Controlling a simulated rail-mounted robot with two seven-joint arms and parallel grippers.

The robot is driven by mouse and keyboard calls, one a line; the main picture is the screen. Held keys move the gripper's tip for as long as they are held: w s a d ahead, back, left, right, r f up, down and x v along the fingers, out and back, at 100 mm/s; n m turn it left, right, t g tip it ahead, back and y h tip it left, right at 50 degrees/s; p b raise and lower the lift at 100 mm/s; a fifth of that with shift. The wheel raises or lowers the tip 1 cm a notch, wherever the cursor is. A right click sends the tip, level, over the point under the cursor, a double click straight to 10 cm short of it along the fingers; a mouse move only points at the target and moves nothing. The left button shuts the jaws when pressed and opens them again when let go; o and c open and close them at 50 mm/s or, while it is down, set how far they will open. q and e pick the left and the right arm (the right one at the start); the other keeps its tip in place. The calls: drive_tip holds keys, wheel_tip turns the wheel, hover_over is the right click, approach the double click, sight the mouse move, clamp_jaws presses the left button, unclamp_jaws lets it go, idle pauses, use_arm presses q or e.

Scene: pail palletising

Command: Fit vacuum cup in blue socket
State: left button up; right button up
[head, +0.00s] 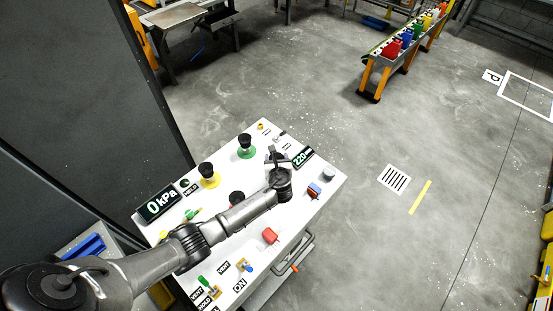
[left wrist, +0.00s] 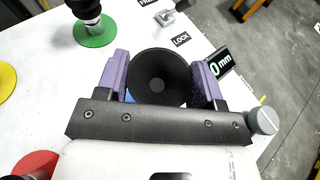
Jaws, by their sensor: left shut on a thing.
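My left gripper (head: 277,160) is over the far right part of the white panel (head: 262,138). In the left wrist view its purple fingers (left wrist: 162,82) are shut on a black vacuum cup (left wrist: 158,75), one on each side, with the cup's round mouth facing the camera. A sliver of blue (left wrist: 130,98) shows at the cup's lower left, probably the blue socket, mostly hidden under the cup and gripper. I cannot tell whether the cup is seated in it or above it. In the head view the gripper hides most of the cup. My right gripper is not in view.
Other black cups stand on a green disc (head: 246,154) and a yellow disc (head: 211,182). A red disc (left wrist: 36,165) shows in the left wrist view.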

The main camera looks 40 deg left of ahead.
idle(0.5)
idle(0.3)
use_arm(q)
drive_tip(key=shift+f+b, duration=0.3)
drive_tip(key=shift+f, duration=0.55)
drive_tip(key=shift+f+b, duration=0.5)
drive_tip(key=shift+f, duration=0.2)
drive_tip(key=o, duration=1)
drive_tip(key=shift+p+v, duration=0.9)
drive_tip(key=shift+v, duration=6.05)
